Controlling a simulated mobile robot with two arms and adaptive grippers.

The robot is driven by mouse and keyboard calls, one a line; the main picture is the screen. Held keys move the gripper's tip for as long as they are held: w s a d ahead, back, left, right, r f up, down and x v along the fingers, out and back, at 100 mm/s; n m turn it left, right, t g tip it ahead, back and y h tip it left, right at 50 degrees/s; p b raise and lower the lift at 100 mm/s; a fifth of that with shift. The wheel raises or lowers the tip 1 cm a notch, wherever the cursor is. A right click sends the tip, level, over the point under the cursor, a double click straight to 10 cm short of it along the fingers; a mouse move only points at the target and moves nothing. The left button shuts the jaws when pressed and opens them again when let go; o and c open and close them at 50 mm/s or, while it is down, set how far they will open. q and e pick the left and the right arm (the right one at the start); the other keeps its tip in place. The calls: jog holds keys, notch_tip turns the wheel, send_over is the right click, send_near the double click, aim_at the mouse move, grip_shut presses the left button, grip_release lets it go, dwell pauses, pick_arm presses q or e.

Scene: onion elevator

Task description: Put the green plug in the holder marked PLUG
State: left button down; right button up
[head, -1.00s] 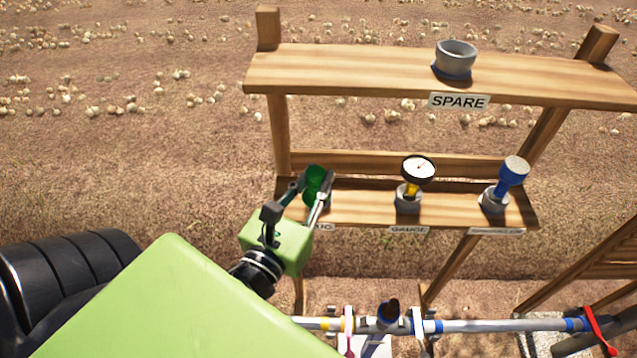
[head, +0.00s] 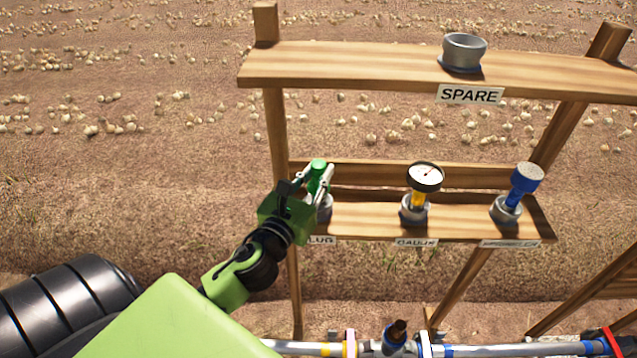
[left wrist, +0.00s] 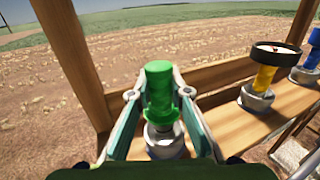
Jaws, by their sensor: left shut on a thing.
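The green plug (head: 318,172) is between the fingers of my left gripper (head: 314,183), at the left end of the lower shelf. In the left wrist view the green plug (left wrist: 159,92) stands upright between the two fingers. A grey holder (left wrist: 165,141) shows directly below the plug; whether the plug's lower end is seated in it is hidden. In the head view the grey holder (head: 325,208) is partly covered by the gripper. The PLUG label (head: 322,241) on the shelf edge is partly hidden. My right gripper is not in view.
A gauge (head: 425,178) stands in the middle holder of the lower shelf (head: 365,220). A blue-topped piece (head: 524,180) stands in the right holder. The empty SPARE holder (head: 464,50) is on the upper shelf. A pipe (head: 500,350) runs below in front.

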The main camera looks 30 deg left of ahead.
aim_at(316, 189)
pick_arm(q)
jog(key=shift+d+f, duration=0.1)
jog(key=shift+f, duration=1.3)
jog(key=shift+f, duration=0.1)
jog(key=shift+f+b, duration=0.3)
jog(key=shift+b, duration=0.05)
jog(key=c, duration=1.9)
grip_release()
